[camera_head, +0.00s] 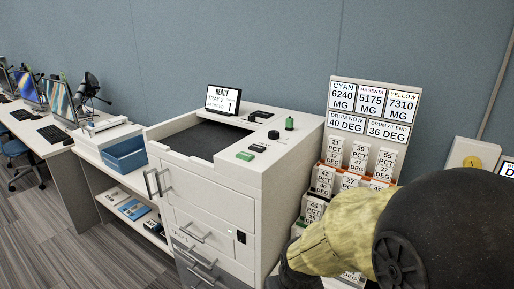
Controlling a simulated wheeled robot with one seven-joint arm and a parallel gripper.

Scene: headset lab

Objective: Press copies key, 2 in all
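A white copier (215,160) stands against the wall, with a dark recessed top. Its small tilted screen (223,99) reads READY, TRAY 2 and a large 1; the smallest line is hard to read. I cannot read which one is the copies key. My arm fills the lower right, right of the copier. My gripper's fingers do not show.
A sign board (375,105) with toner and drum readings stands right of the copier, above several labelled cartons (360,155). A blue tray (125,154) sits on the white bench to the left. The copier's top is clear of my arm.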

